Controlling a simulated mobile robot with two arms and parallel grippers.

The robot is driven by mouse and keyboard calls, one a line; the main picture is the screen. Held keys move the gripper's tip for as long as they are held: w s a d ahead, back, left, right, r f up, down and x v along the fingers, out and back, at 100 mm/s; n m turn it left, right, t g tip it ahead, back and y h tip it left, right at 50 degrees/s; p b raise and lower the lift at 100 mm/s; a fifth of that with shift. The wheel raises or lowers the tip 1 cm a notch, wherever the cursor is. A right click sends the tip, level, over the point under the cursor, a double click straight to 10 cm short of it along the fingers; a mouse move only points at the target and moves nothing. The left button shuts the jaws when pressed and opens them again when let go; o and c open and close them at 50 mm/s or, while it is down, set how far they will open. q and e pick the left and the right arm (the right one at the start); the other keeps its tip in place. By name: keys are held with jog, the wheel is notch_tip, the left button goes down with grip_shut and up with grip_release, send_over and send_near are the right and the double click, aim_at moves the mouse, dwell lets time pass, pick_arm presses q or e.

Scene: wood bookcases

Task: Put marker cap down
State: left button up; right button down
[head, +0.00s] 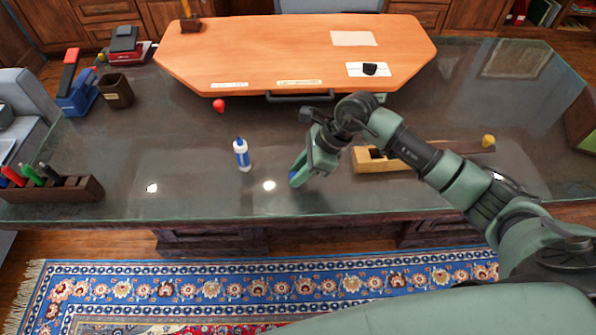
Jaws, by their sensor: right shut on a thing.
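My right gripper (298,178) is low over the glass desk top (200,190), near its front edge. It is shut on a small blue thing, probably the marker cap (292,174); only a sliver of it shows between the fingers. I cannot tell whether the cap touches the glass. My left gripper is not in view.
A wooden rack (60,190) with several markers is at the left. A wooden tool (375,160) lies right of the gripper under my arm. A red ball-like thing (218,105) lies near the orange board (290,50). The glass around the gripper's left is clear.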

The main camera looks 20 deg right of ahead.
jog(key=shift+f, duration=0.2)
jog(key=c, duration=1.2)
grip_release()
jog(key=shift+r, duration=0.1)
jog(key=shift+r, duration=0.1)
jog(key=shift+r, duration=0.2)
jog(key=b+v, duration=0.2)
jog(key=v, duration=0.9)
jog(key=shift+d+r, duration=0.25)
jog(key=shift+r, duration=0.05)
jog(key=shift+s, duration=0.1)
